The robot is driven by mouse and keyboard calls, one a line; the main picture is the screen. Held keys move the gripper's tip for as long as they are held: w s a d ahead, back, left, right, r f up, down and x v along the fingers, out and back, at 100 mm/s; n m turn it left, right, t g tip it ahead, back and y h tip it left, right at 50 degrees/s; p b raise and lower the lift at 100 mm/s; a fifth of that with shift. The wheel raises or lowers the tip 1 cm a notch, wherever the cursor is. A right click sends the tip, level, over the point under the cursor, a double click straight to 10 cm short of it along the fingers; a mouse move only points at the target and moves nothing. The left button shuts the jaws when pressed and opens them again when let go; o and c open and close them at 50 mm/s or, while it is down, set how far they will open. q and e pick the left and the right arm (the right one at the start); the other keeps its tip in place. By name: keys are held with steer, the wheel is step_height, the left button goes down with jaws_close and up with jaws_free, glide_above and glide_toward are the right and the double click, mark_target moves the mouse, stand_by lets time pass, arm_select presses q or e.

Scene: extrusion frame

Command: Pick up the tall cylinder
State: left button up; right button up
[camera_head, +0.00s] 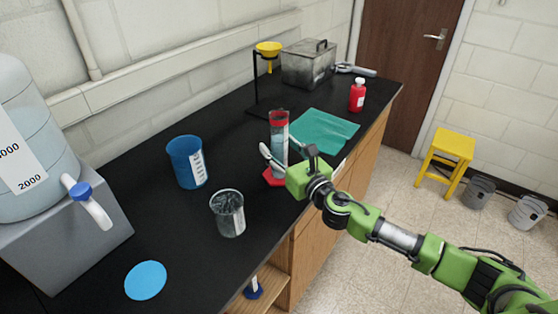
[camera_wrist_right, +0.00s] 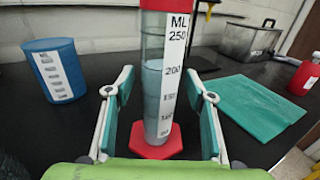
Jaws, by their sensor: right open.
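The tall cylinder (camera_head: 280,140) is a clear graduated cylinder with a red collar near its top and a red base. It stands upright on the black bench. In the right wrist view the cylinder (camera_wrist_right: 154,90) shows its white scale and stands between the two fingers. My right gripper (camera_head: 287,160) is at the cylinder's lower part, coming from the front right. In the right wrist view the right gripper (camera_wrist_right: 160,105) is open, with a gap on each side of the cylinder. My left gripper is not in view.
A blue beaker (camera_head: 187,162) and a glass beaker (camera_head: 228,213) stand left of the cylinder. A green cloth (camera_head: 325,131) lies to its right, with a red bottle (camera_head: 357,95) beyond. A black stand with yellow funnel (camera_head: 268,50) and a metal box (camera_head: 308,64) are behind.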

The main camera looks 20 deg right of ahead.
jaws_close()
steer(key=shift+r, duration=0.1)
